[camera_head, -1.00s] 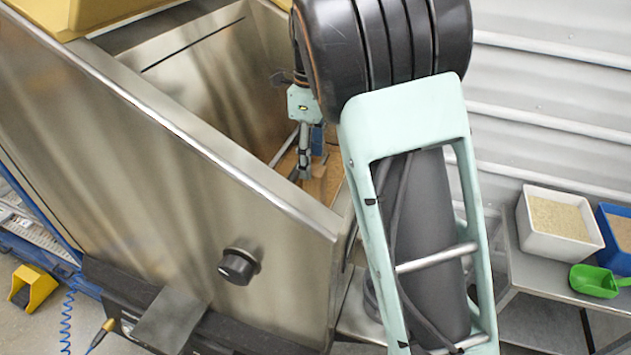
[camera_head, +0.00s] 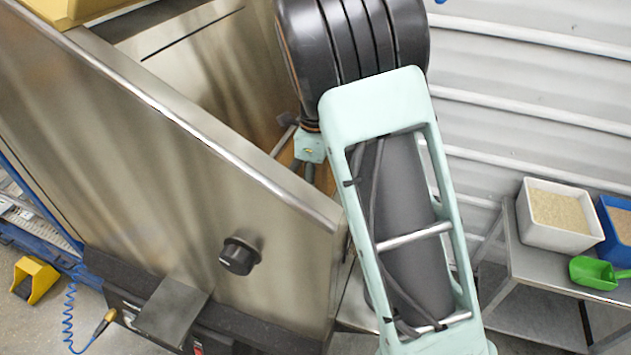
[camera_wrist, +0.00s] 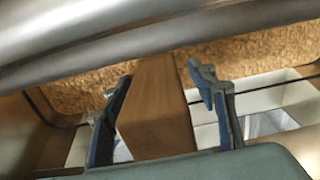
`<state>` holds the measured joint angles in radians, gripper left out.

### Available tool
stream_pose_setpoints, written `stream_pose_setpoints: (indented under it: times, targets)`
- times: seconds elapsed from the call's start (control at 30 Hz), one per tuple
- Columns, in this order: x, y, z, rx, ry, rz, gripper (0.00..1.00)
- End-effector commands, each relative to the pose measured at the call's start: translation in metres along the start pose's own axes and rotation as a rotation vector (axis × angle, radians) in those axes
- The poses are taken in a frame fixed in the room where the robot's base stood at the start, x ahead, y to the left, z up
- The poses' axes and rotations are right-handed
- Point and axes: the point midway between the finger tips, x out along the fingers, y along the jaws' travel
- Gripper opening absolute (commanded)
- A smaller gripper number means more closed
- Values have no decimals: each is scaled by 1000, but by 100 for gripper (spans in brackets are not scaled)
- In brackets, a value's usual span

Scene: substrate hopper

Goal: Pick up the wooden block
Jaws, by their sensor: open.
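The wooden block (camera_wrist: 156,108) is plain brown and shows in the wrist view, standing out between the two fingers of my gripper (camera_wrist: 165,105). The fingers have blue pads and are apart, one on each side of the block. The left finger is close against the block's left side; I cannot tell if it touches. A gap shows between the block and the upper part of the right finger. In the head view my gripper (camera_head: 308,170) is partly hidden behind the front wall of the metal hopper (camera_head: 200,130), and the block is hidden there.
Brown granular substrate (camera_wrist: 255,58) lies in the hopper. A thick metal edge (camera_wrist: 130,38) crosses the top of the wrist view. To the right, a steel table (camera_head: 530,255) carries a white bin (camera_head: 545,238), a blue bin (camera_head: 606,250) and a green scoop (camera_head: 597,273).

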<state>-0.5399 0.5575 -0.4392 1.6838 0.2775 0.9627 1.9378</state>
Motion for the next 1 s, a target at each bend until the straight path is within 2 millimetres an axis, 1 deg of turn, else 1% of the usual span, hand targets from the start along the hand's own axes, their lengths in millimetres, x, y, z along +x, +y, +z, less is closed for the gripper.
stream_pose_setpoints:
  times: [0.13, 0.57, 0.6, 0.83, 0.93, 1.0]
  targets:
    - [0, 0, 0, 0, -1, 0, 53]
    - [-1, 0, 0, 0, -1, 0, 6]
    - [-1, 0, 0, 0, -1, -1, 4]
    - [-4, -1, 1, 0, -2, -2, 4]
    - [-14, -1, 1, 0, -4, -3, 4]
    - [-27, -1, 1, 0, -4, -4, 4]
